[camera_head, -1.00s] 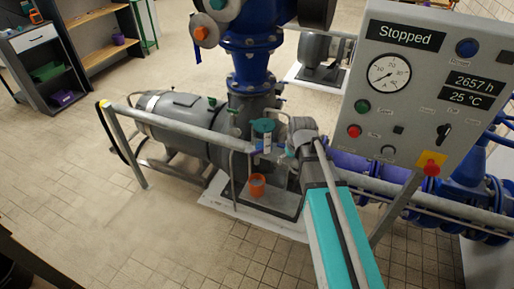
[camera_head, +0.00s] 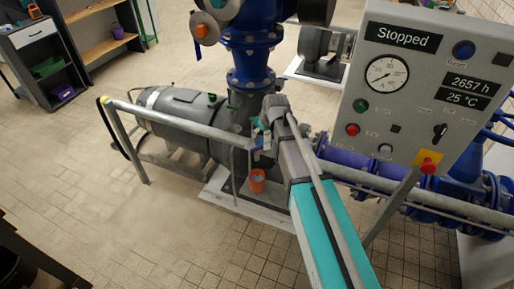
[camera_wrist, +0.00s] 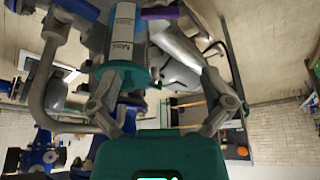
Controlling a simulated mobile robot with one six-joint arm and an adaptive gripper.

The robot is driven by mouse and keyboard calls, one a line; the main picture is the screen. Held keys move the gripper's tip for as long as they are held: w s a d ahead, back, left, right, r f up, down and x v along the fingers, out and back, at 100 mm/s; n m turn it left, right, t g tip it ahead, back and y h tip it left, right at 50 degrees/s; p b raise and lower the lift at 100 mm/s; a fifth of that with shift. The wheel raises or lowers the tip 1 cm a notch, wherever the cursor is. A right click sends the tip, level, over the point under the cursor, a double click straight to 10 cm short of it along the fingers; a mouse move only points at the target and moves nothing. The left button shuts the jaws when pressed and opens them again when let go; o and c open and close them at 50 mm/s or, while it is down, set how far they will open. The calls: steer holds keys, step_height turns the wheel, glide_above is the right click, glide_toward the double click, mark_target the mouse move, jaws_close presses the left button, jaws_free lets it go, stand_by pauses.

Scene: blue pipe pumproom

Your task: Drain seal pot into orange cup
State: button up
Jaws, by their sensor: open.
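The seal pot, a small upright cylinder with a teal lid, is mostly covered by my arm in the head view. In the wrist view the seal pot (camera_wrist: 125,36) shows at the upper left, with a pale label and a teal flange. My gripper (camera_wrist: 168,92) is open, its fingers spread, with nothing held between them. The left finger overlaps the teal flange in the picture; I cannot tell whether they touch. The orange cup (camera_head: 257,181) stands upright on the pump base, below the pot.
A grey rail (camera_head: 180,121) runs in front of the pump. The control panel (camera_head: 420,90) reads "Stopped" and stands right of my arm. Blue pipes (camera_head: 250,60) rise behind the pot. Shelves (camera_head: 45,65) stand at the far left.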

mark_target(256, 148)
steer(key=shift+b+x, duration=6.1)
steer(key=shift+x, duration=0.65)
steer(key=c, duration=0.8)
steer(key=shift+m, duration=0.4)
steer(key=m+h, duration=0.1)
steer(key=m, duration=0.3)
steer(key=shift+a+t+h, duration=0.1)
steer(key=shift+t+h, duration=0.3)
steer(key=m+h, duration=0.2)
steer(key=m, duration=0.3)
steer(key=shift+m, duration=0.3)
